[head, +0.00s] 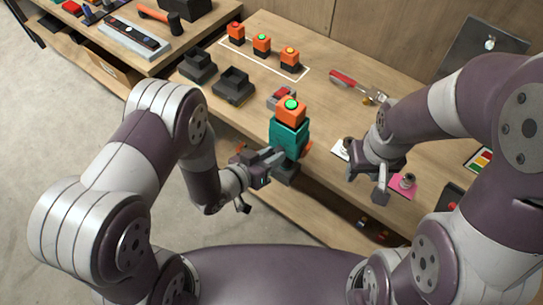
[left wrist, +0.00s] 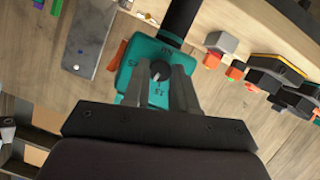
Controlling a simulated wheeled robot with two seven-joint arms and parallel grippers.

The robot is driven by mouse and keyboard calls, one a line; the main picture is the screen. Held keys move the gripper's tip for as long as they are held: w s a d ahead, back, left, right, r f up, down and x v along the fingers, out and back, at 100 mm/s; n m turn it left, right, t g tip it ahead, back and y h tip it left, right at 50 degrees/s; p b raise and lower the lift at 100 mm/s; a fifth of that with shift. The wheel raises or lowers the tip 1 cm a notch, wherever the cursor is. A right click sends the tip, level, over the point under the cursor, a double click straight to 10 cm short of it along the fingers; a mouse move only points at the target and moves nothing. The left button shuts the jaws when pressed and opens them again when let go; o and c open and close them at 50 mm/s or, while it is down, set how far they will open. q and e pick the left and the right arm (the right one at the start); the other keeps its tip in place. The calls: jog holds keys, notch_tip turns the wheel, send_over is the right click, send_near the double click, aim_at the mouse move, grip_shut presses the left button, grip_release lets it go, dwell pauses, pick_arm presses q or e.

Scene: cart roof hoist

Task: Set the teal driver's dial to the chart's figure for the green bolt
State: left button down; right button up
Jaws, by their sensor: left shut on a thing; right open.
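The teal driver (head: 288,138) is near the table's front edge, with an orange block with a green top (head: 291,108) above its teal body. My left gripper (head: 276,160) reaches it from the left. In the left wrist view the teal face of the driver (left wrist: 133,75) carries dark printed figures around a dial knob (left wrist: 160,70). The left fingers are shut on the knob and hide part of the face; the dial's setting is not readable. A small chart with red, yellow and green patches (head: 480,159) lies at the right, its figures too small to read. My right gripper (head: 372,186) is open, above the table.
A pink card (head: 397,190) with a metal piece (head: 407,181) lies beside my right gripper. Several orange blocks (head: 262,44) stand in a white outline at the back. Black holders (head: 233,86) stand left, a red-handled tool (head: 345,80) further right. A hammer (head: 160,18) lies on another table.

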pick_arm(q)
jog(key=n+h, duration=0.1)
jog(key=n, duration=0.1)
jog(key=n+g+h+b, duration=0.1)
jog(key=n, duration=0.1)
jog(key=shift+w+a+f+n+h, duration=0.15)
jog(key=shift+a+n+h, duration=0.05)
jog(key=shift+n+h, duration=0.2)
dwell(0.4)
jog(key=c, duration=0.9)
grip_release()
jog(key=b+v, duration=0.2)
jog(key=v, duration=1)
jog(key=shift+a, duration=0.35)
